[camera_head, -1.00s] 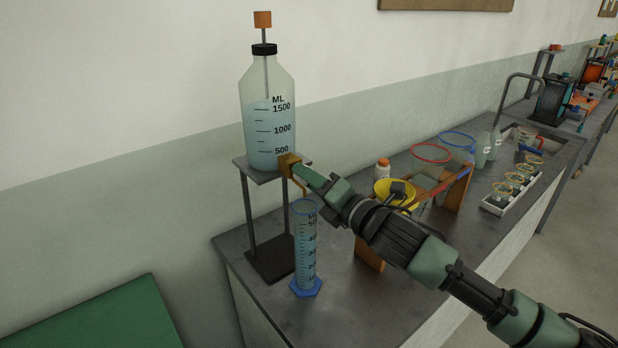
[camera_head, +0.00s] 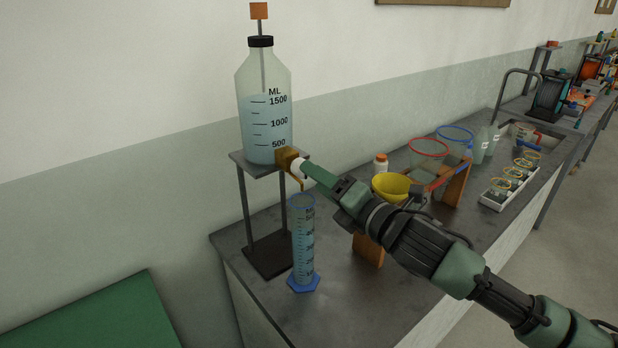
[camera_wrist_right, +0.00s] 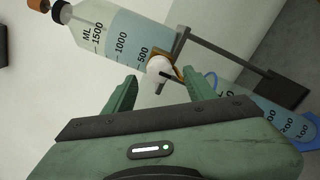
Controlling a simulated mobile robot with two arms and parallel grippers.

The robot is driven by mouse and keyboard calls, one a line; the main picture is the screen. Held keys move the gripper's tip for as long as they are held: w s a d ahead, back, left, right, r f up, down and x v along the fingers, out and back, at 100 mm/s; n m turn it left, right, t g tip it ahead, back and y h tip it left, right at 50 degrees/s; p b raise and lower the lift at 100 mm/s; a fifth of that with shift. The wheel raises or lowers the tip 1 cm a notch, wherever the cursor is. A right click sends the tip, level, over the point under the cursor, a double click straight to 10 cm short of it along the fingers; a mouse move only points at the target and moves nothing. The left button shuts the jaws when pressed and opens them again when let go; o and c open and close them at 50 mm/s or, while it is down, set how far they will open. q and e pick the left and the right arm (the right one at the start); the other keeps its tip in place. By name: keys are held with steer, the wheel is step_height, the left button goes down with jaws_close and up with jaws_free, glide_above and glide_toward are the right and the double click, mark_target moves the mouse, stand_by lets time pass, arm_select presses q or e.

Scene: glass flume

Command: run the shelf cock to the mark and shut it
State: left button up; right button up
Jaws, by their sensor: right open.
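A clear bottle (camera_head: 264,125) of pale blue liquid, marked in ML, stands on a small raised shelf (camera_head: 243,160). Its cock (camera_head: 288,160) has a brass-coloured body, a white knob (camera_head: 299,168) and a spout bent down over a tall measuring cylinder (camera_head: 303,245). The cylinder has a blue foot and holds blue liquid up its scale; the exact level is unclear. My right gripper (camera_head: 312,170) is just right of the knob. In the right wrist view its open jaws (camera_wrist_right: 162,88) point at the white knob (camera_wrist_right: 158,69), with a dark lever on it, and hold nothing. My left gripper is out of view.
A yellow funnel (camera_head: 392,186) in a wooden stand is close behind my right arm. A white bottle with an orange cap (camera_head: 380,165) and red- and blue-rimmed vessels stand farther back. The bench front is clear.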

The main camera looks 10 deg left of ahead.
steer(key=v, duration=0.3)
steer(key=shift+s+d+b, duration=0.2)
steer(key=shift+d+b, duration=0.05)
steer(key=shift+b, duration=0.05)
